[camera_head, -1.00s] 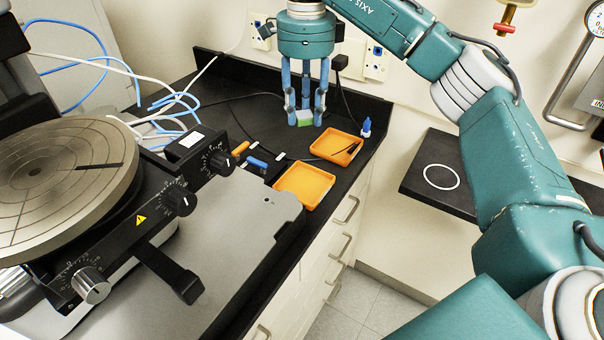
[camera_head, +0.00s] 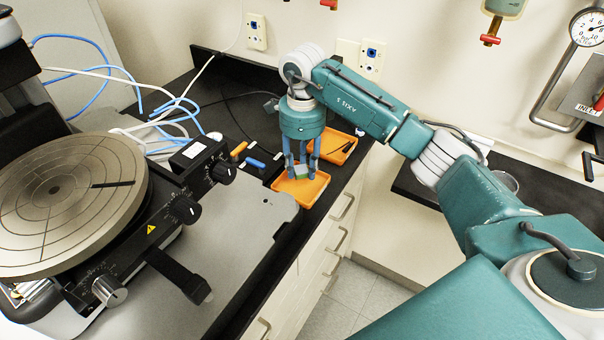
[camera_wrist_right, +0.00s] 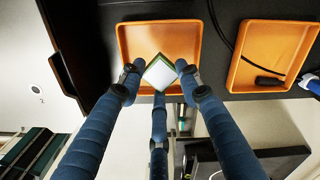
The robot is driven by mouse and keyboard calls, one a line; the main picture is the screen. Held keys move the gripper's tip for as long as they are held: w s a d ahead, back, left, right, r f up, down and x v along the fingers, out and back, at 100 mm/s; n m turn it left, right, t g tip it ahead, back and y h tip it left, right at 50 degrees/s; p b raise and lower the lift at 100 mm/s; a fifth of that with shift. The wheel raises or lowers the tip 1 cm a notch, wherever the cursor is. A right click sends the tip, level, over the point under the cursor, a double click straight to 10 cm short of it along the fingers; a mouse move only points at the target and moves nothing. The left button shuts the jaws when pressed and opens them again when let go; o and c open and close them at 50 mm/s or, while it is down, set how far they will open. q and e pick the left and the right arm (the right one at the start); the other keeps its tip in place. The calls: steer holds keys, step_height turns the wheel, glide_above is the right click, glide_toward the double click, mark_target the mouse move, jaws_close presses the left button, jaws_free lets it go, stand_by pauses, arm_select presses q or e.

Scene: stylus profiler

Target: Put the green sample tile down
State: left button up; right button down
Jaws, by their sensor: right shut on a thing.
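The green sample tile (camera_wrist_right: 160,73) is held between the fingers of my right gripper (camera_head: 302,174). In the right wrist view its pale face and green edges show, turned like a diamond. My right gripper is shut on it and points down over the nearer orange tray (camera_head: 312,190). In the right wrist view this tray (camera_wrist_right: 127,45) lies behind the tile. I cannot tell whether the tile touches the tray floor. My left gripper is not in view.
A second orange tray (camera_head: 345,152) with a dark tool in it lies just behind. A stylus profiler with a round stage (camera_head: 60,200) fills the left. Orange and blue small items (camera_head: 255,163) lie beside the trays. The black bench edge runs along the right.

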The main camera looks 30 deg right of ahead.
mark_target(302, 170)
step_height(302, 170, down, 4)
steer(key=shift+f+p, duration=0.1)
steer(key=shift+p, duration=0.5)
steer(key=shift+f, duration=0.2)
steer(key=c, duration=1.2)
jaws_free()
steer(key=shift+r, duration=0.3)
step_height(302, 170, up, 10)
steer(key=b, duration=0.3)
steer(key=shift+r+b, duration=0.2)
steer(key=shift+b, duration=0.2)
steer(key=shift+r, duration=0.7)
